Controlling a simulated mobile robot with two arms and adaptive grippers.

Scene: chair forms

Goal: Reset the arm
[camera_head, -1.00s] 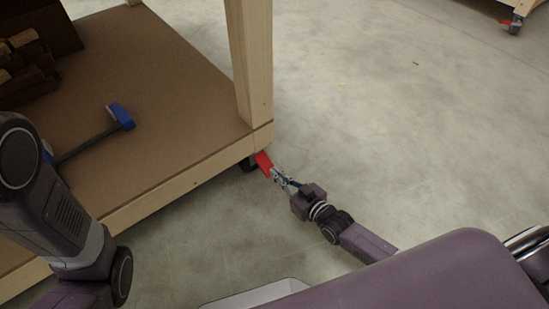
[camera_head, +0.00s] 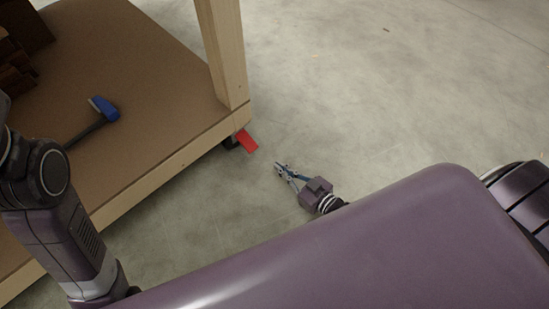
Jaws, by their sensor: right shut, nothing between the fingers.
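My right gripper (camera_head: 281,168) is shut and empty. It hangs over the bare concrete floor, to the lower right of the red caster pedal (camera_head: 247,141) and apart from it in the picture. The pedal sits on a dark wheel under the corner of the wooden workbench (camera_head: 190,152). My left arm stands at the left edge of the view; my left gripper is out of view.
The bench's lower shelf (camera_head: 130,75) holds a blue-headed hammer (camera_head: 104,109) and brown wooden blocks (camera_head: 14,72). An upright wooden leg (camera_head: 224,55) rises at the bench corner. The concrete floor (camera_head: 400,90) to the right is open.

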